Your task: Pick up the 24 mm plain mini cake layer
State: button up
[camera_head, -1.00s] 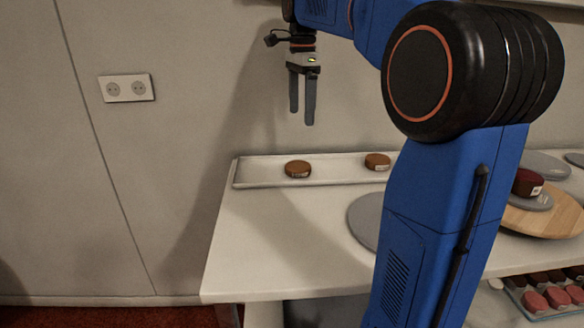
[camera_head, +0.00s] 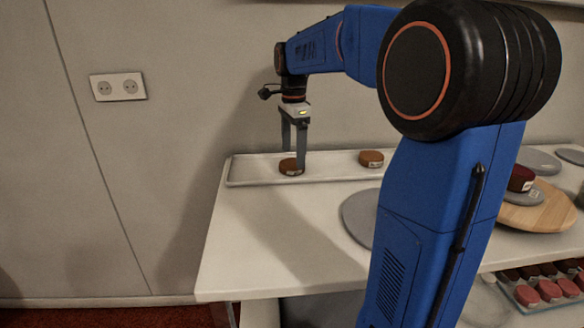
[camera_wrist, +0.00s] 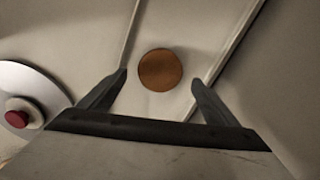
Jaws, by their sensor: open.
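Two brown mini cake layers with small pale labels sit on a long white tray (camera_head: 335,174). One cake layer (camera_head: 290,167) is toward the tray's left end, and the other (camera_head: 371,159) is further right. The labels are too small to read, so I cannot tell which is 24 mm. My gripper (camera_head: 294,158) is open, pointing down at the left cake layer, with one finger overlapping it in the head view. In the wrist view a round brown cake layer (camera_wrist: 160,69) lies ahead of and between the open fingertips (camera_wrist: 160,80).
A grey round turntable (camera_head: 357,215) stands on the white table (camera_head: 255,245), partly hidden by my arm. At the right, a dark red cake (camera_head: 521,178) stands over a wooden board (camera_head: 550,216). Several pink and brown pieces fill a lower tray (camera_head: 535,305). The table's front left is clear.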

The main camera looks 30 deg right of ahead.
aim_at(293, 163)
jog(key=shift+a+f, duration=0.1)
jog(key=shift+f, duration=1.6)
jog(key=c, duration=1.1)
jog(key=shift+r, duration=0.1)
jog(key=shift+c, duration=0.2)
